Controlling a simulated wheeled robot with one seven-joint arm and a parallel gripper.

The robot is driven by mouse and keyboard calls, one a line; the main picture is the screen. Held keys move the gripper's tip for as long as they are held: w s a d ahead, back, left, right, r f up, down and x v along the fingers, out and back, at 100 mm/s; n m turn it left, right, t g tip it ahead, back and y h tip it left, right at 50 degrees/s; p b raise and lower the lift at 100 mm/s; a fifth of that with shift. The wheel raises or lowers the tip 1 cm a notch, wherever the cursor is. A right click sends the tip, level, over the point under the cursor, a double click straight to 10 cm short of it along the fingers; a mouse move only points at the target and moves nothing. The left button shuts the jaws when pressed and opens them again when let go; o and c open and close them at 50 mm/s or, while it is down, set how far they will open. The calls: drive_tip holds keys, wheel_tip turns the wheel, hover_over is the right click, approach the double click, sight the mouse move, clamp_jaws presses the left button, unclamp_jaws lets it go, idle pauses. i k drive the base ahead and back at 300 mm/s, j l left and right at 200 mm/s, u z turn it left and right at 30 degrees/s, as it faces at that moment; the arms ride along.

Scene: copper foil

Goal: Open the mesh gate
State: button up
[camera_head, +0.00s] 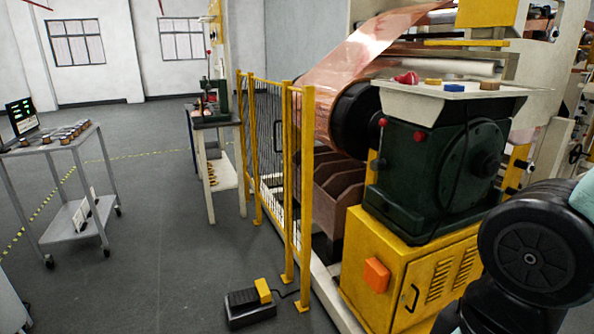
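The mesh gate (267,150) is a yellow-framed panel of dark mesh, seen at a steep angle near the middle of the view. It stands upright between yellow posts (305,185) along the left side of the copper foil machine. I cannot tell for sure whether the gate is shut or a little ajar. My arm shows at the lower right as dark rounded links, in front of the machine. My gripper is not in view.
A foot pedal (250,304) lies on the floor before the posts. The green gearbox (440,170) on its yellow cabinet (415,275) fills the right.

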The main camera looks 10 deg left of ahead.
sight(281, 165)
drive_tip(key=i+j+u, duration=0.35)
drive_tip(key=i+j, duration=0.8)
drive_tip(key=i+l, duration=0.2)
drive_tip(key=i, duration=0.2)
drive_tip(key=i+l+u, duration=0.1)
drive_tip(key=i+l, duration=0.15)
drive_tip(key=i, duration=0.15)
drive_tip(key=i+j+u, duration=0.1)
drive_tip(key=i+u, duration=0.2)
drive_tip(key=i, duration=0.15)
drive_tip(key=i+u, duration=0.3)
drive_tip(key=i, duration=0.2)
